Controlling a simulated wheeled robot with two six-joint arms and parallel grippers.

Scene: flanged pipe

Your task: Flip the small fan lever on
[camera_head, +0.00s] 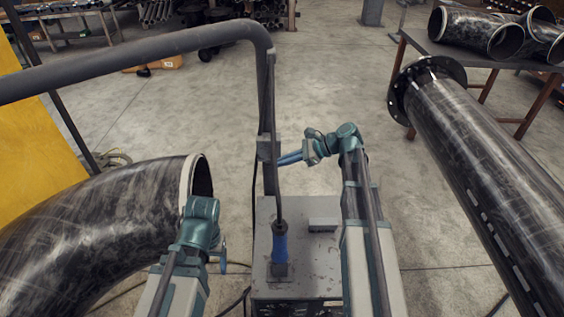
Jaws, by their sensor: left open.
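I cannot pick out the small fan lever with certainty. A grey box-like unit (300,255) stands in the lower middle, with a blue sleeve (279,248) at the foot of a dark post and a small grey block (322,224) on its top. My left gripper (222,262) is open at the lower left, just left of the unit and in front of the curved pipe's mouth. It shows only in part. My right gripper (289,158) points left above and behind the unit, its blue fingers close to the upright post. I cannot tell its opening.
A dark grey overhead tube (150,52) arches in from the left to the post. A black curved pipe (100,225) fills the lower left. A flanged straight pipe (470,150) lies at right. A table (420,42) holds pipe elbows. Bare floor (320,75) lies behind.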

